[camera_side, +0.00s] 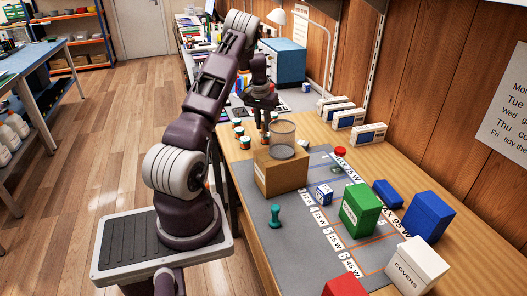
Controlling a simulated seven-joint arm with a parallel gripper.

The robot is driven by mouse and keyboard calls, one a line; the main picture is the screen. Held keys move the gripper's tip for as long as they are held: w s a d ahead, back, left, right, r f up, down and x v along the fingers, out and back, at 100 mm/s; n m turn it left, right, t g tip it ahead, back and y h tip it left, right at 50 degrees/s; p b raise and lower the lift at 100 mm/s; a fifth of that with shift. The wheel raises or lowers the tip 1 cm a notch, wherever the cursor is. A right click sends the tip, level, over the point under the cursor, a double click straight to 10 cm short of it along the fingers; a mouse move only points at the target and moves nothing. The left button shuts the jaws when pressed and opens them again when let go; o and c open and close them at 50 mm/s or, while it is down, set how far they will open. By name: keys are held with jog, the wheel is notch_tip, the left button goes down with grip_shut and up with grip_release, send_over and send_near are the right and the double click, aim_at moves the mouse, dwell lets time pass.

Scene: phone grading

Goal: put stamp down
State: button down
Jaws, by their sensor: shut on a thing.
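My gripper (265,124) is over the far part of the bench, just behind the clear cylinder and the cardboard box. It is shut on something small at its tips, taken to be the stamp. The held thing is too small and too hidden to make out, and I cannot tell whether it touches the bench. A teal stamp-shaped piece (275,216) stands upright on the grey mat (262,243), well apart from my gripper.
Green (360,210), blue (428,216) and white (418,263) boxes stand at the right. The mat's near left part is mostly clear.

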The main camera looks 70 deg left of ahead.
aim_at(263, 137)
notch_tip(263, 137, down, 8)
jog(key=shift+r, duration=0.2)
jog(key=shift+f, duration=0.4)
jog(key=c, duration=1.3)
grip_release()
jog(key=shift+o, duration=0.2)
